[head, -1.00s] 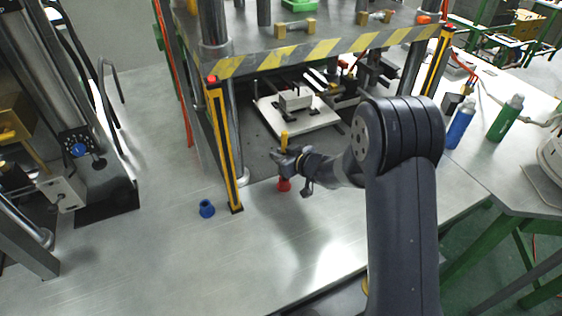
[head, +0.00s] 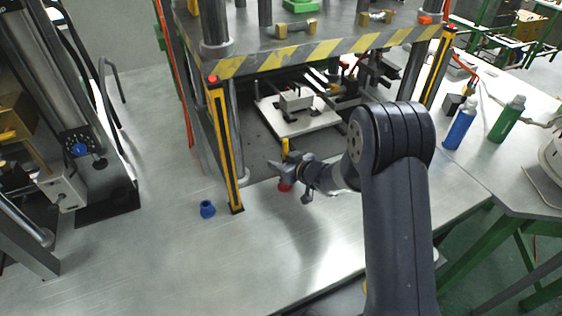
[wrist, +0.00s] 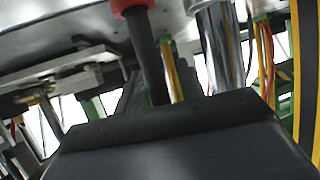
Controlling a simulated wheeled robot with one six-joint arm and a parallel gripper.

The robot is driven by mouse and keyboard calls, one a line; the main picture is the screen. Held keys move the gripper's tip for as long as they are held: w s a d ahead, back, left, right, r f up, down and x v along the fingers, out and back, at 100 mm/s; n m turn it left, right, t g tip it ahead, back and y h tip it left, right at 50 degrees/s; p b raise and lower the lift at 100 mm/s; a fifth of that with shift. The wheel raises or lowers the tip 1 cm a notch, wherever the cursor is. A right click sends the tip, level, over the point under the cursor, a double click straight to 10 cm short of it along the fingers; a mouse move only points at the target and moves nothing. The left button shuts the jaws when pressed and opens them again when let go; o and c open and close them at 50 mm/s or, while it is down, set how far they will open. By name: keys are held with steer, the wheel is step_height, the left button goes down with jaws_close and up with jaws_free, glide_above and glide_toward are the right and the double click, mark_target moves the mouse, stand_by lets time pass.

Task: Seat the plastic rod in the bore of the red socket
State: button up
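In the wrist view the dark gripper body fills the bottom, and I cannot identify fingertips or a grip.
A blue socket-like part (head: 207,209) stands on the bench to the left. A yellow-black post (head: 225,150) rises close left of the gripper. The press's striped upper edge (head: 300,53) overhangs behind. Blue (head: 459,126) and green (head: 507,120) bottles stand right. The front bench is clear.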

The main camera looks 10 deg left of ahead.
steer(key=b+v, duration=0.1)
steer(key=v, duration=1.1)
steer(key=shift+r, duration=0.25)
steer(key=shift+w, duration=0.1)
steer(key=r+p+x, duration=0.1)
steer(key=x, duration=1)
steer(key=shift+w+a+r, duration=0.25)
steer(key=shift+a+r, duration=0.1)
